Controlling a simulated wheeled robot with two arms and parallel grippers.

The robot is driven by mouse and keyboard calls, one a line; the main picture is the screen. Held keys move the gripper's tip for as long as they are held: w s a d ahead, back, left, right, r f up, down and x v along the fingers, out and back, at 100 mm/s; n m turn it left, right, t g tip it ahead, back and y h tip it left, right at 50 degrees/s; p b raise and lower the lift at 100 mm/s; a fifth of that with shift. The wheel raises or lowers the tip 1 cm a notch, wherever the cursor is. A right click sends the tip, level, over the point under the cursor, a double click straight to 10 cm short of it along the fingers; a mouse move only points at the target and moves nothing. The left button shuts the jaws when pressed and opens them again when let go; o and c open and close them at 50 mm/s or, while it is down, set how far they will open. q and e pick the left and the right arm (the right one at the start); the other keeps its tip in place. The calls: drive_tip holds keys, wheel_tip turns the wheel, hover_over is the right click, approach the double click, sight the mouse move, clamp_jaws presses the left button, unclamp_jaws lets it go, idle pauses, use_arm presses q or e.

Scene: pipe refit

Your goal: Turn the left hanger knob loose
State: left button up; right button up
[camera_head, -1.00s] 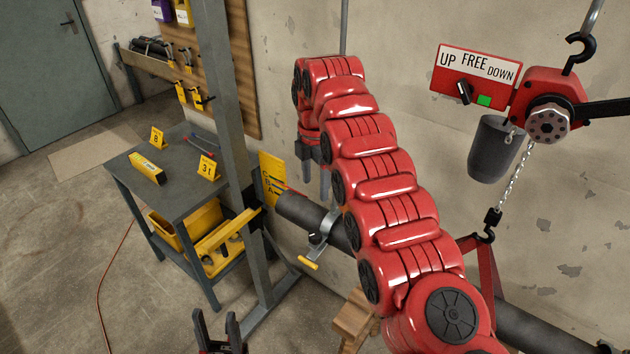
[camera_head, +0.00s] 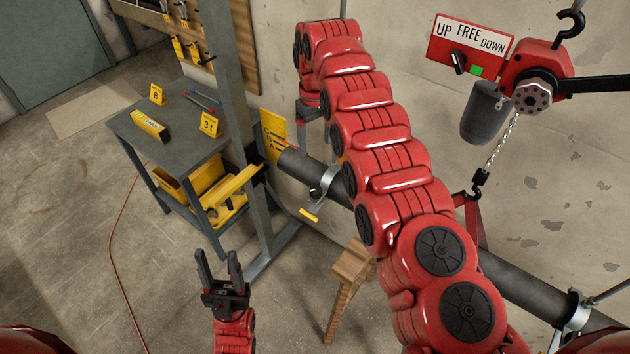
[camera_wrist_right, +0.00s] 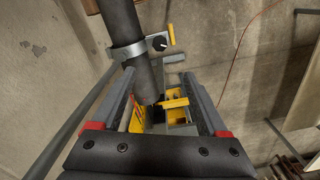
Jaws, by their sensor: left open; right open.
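The left hanger is a grey metal clamp (camera_head: 329,176) around the dark pipe (camera_head: 342,190) near its left end. Its black knob (camera_head: 315,192) and a yellow handle (camera_head: 309,215) stick out on the near side. In the right wrist view, the knob (camera_wrist_right: 158,43) shows beside the clamp (camera_wrist_right: 127,52), ahead of the fingers and touched by neither. My right gripper (camera_wrist_right: 158,76) is open and empty, with the pipe between and beyond its fingers in that view. My left gripper (camera_head: 218,256) is open and empty, low over the floor, left of the hanger and apart from it.
A grey post (camera_head: 232,90) stands left of the pipe end, with a cart (camera_head: 160,125) behind it. A wooden stand (camera_head: 350,268) is below the pipe. A chain hoist (camera_head: 535,75) with a red UP/FREE/DOWN panel (camera_head: 470,45) hangs at right. A second hanger (camera_head: 577,310) is lower right.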

drive_tip(key=b, duration=1)
hover_over(316, 189)
wheel_tip(316, 189, down, 10)
drive_tip(key=shift+r, duration=0.15)
drive_tip(key=shift+d+p, duration=0.1)
drive_tip(key=shift+p, duration=0.3)
wheel_tip(316, 189, down, 7)
drive_tip(key=shift+s+f+p, duration=0.1)
drive_tip(key=shift+s+p, duration=0.05)
drive_tip(key=shift+p, duration=0.95)
drive_tip(key=shift+f, duration=0.35)
